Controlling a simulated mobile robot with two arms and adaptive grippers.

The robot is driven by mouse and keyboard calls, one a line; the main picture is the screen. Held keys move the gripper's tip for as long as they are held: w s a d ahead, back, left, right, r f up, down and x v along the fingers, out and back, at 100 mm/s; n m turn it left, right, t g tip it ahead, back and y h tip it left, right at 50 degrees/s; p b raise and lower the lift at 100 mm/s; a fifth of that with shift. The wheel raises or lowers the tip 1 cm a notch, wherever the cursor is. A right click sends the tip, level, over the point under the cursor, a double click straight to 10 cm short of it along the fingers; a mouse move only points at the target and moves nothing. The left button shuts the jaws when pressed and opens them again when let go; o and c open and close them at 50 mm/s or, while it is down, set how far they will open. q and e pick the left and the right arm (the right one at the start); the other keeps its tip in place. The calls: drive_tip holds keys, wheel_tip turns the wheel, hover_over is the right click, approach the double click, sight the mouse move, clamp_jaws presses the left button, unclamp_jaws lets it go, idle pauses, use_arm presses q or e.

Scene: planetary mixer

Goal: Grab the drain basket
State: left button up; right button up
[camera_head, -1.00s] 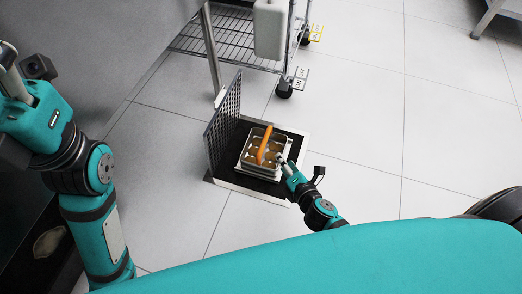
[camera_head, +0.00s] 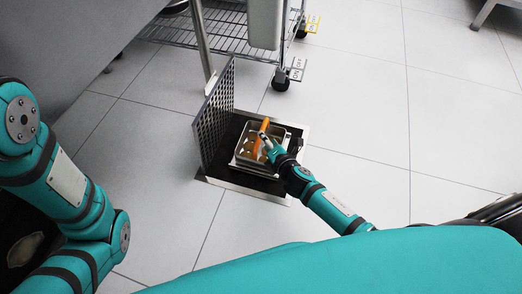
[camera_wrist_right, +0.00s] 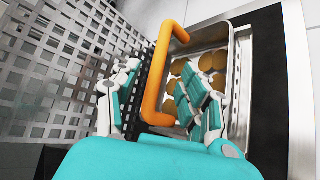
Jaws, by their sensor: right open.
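The drain basket (camera_head: 243,155) is a metal tray with round brownish lumps inside and an orange bar handle (camera_head: 264,124). It sits in the square floor drain. In the right wrist view, the basket (camera_wrist_right: 222,72) lies ahead, and its handle (camera_wrist_right: 165,60) passes between my fingers. My right gripper (camera_head: 268,146) is over the basket at the near end of the handle. It also shows in the right wrist view (camera_wrist_right: 160,98), open, with one finger on each side of the handle. Whether either finger touches it is unclear. My left arm is at the left edge; its gripper is out of view.
A perforated drain cover (camera_head: 216,117) stands upright at the left side of the drain opening. A dark recess with a metal frame (camera_head: 236,187) surrounds the basket. A wire-shelf rack (camera_head: 222,30) on casters stands behind. Tiled floor to the right is clear.

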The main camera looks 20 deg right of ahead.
drive_tip(key=b+x, duration=0.4)
drive_tip(key=x, duration=0.1)
drive_tip(key=shift+w+f, duration=0.1)
drive_tip(key=shift+f, duration=0.05)
drive_tip(key=shift+w+b, duration=0.2)
drive_tip(key=shift+b, duration=0.1)
drive_tip(key=shift+c, duration=0.3)
clamp_jaws()
drive_tip(key=shift+r, duration=0.2)
